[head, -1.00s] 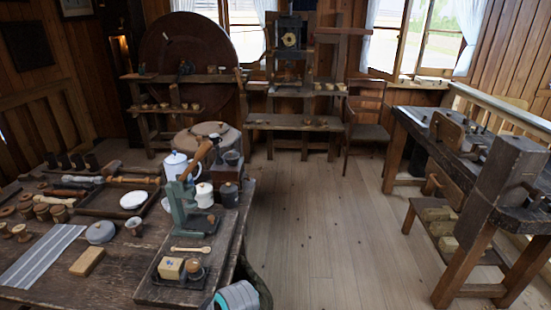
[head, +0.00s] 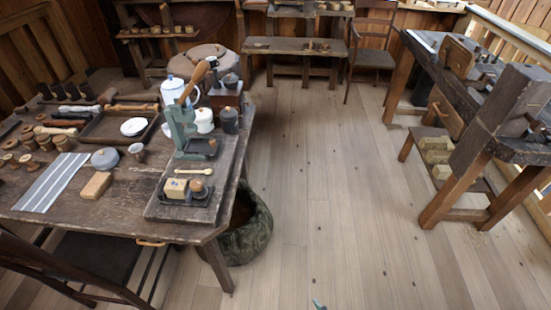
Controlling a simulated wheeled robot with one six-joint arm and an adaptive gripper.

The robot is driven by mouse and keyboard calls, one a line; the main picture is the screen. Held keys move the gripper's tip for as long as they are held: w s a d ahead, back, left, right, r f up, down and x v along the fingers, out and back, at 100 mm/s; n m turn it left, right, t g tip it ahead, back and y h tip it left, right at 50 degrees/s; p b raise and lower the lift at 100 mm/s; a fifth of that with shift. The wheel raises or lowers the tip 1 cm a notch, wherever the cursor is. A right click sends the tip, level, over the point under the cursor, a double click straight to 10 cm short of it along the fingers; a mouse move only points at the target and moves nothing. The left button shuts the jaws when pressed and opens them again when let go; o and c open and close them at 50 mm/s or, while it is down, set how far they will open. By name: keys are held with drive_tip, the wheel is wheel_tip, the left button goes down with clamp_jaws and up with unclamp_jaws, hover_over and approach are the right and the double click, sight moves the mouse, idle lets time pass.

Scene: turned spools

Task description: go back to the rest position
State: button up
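My gripper does not show in the head view. Only a small teal and grey piece, apparently of my own arm, shows at the bottom edge, right of the table. Whether my gripper is open or holds anything is hidden. The wooden work table (head: 110,215) stands at the left, with turned spools (head: 28,162) in a group near its left side. A green hand press (head: 183,125) with a wooden handle stands on a dark board near the table's right edge. A small wooden block (head: 176,187) and a spool-like piece (head: 196,185) sit in a black tray on that board.
A dark sack (head: 247,230) stands on the floor against the table's right side. A chair (head: 75,262) is at the table's front. A workbench (head: 500,146) stands at the right. The wooden floor (head: 330,190) between table and bench is clear.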

drive_tip(key=s+d+r+m+t+h, duration=0.1)
drive_tip(key=s+d+r+m+t, duration=0.1)
drive_tip(key=s+d+r, duration=0.3)
drive_tip(key=s+d+r+m+t+h, duration=0.2)
drive_tip(key=s+d+r, duration=0.3)
drive_tip(key=s+r, duration=0.8)
drive_tip(key=s+m+t, duration=0.1)
drive_tip(key=s, duration=0.2)
drive_tip(key=shift+s+d+r+h, duration=0.2)
drive_tip(key=shift+s+r+h, duration=0.05)
drive_tip(key=shift+r+h, duration=0.1)
